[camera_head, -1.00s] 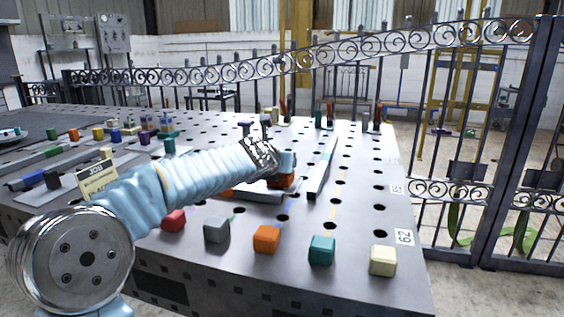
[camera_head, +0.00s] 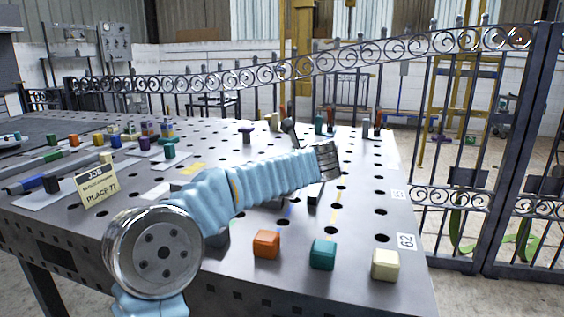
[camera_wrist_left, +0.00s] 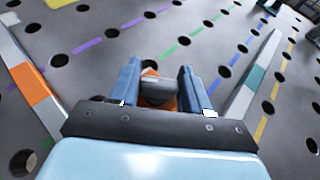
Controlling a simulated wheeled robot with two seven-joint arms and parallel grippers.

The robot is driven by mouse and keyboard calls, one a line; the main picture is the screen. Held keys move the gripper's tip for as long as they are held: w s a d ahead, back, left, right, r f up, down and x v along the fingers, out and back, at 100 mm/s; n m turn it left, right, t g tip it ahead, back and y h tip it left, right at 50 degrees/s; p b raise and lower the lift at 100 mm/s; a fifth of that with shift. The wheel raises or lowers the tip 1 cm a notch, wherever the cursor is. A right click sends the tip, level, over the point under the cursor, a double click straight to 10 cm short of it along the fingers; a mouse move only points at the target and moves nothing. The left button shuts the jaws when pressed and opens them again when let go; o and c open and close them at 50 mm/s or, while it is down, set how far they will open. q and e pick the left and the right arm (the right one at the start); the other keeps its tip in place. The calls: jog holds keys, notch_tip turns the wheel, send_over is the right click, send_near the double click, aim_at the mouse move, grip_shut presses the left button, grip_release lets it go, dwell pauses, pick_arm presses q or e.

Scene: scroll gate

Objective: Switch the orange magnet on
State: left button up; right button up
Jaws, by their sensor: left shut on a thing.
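The orange magnet (camera_wrist_left: 150,72) shows in the left wrist view as an orange body with a dark grey top piece (camera_wrist_left: 157,86). My left gripper (camera_wrist_left: 160,92) has its two blue fingers on either side of it, shut on the grey top piece. I cannot tell which way the top piece is turned. In the head view my left arm reaches across the table and hides the magnet and the fingers. My right gripper is not in view.
A bar with an orange band (camera_wrist_left: 33,84) and a bar with a teal band (camera_wrist_left: 255,77) flank the gripper. An orange block (camera_head: 266,244), a teal block (camera_head: 322,254) and a cream block (camera_head: 385,265) stand along the table's front edge. A job sign (camera_head: 96,186) stands at left.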

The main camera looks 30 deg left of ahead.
pick_arm(q)
jog(key=n+g+y, duration=0.2)
jog(key=n+g, duration=0.2)
jog(key=shift+w+d+g+p, duration=0.1)
jog(key=shift+d+g+p, duration=0.05)
jog(key=shift+g+p, duration=0.2)
jog(key=shift+n+g+y, duration=0.4)
jog(key=shift+n+g, duration=1.2)
jog(key=shift+g, duration=0.05)
jog(key=o, duration=1)
